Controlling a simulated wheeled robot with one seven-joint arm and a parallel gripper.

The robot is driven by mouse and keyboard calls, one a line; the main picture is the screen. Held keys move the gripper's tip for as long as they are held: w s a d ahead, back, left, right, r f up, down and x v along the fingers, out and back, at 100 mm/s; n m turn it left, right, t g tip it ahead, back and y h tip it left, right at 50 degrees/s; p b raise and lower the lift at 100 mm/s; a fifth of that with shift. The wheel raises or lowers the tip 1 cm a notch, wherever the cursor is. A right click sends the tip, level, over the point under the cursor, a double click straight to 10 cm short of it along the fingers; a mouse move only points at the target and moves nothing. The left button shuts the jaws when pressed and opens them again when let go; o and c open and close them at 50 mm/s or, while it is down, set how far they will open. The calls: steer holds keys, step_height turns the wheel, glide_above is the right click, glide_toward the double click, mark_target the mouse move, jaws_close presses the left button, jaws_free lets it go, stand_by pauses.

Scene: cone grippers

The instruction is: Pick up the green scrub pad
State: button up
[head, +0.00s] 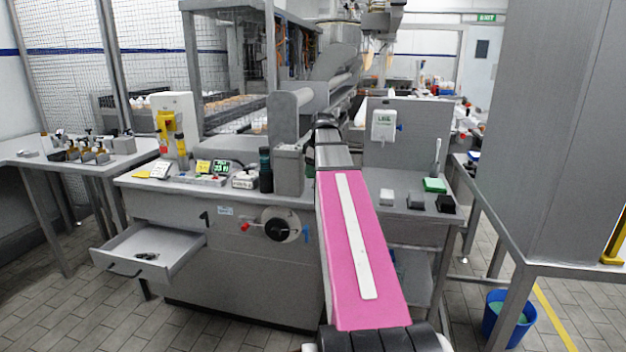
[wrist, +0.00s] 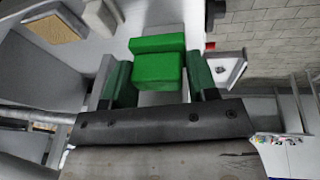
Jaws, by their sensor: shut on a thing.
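In the wrist view the green scrub pad (wrist: 158,72) is a bright green block seen close up. It sits between the two dark green fingers of my gripper (wrist: 160,82), which are shut on it, one at each side. In the head view my pink arm reaches away from me, and its dark far end (head: 327,122) is over the workbench; the fingers and the held pad are hidden there. Another flat green block (head: 434,185) lies on the right part of the counter in the head view.
Beside that green block lie a black block (head: 446,204), a grey block (head: 415,199) and a whitish block (head: 387,197). An open drawer (head: 150,246) with a small black thing sticks out at left. A blue bucket (head: 508,318) stands on the floor at right.

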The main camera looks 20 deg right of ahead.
step_height(320, 180, up, 9)
steer(key=shift+r, duration=0.2)
steer(key=shift+o, duration=0.3)
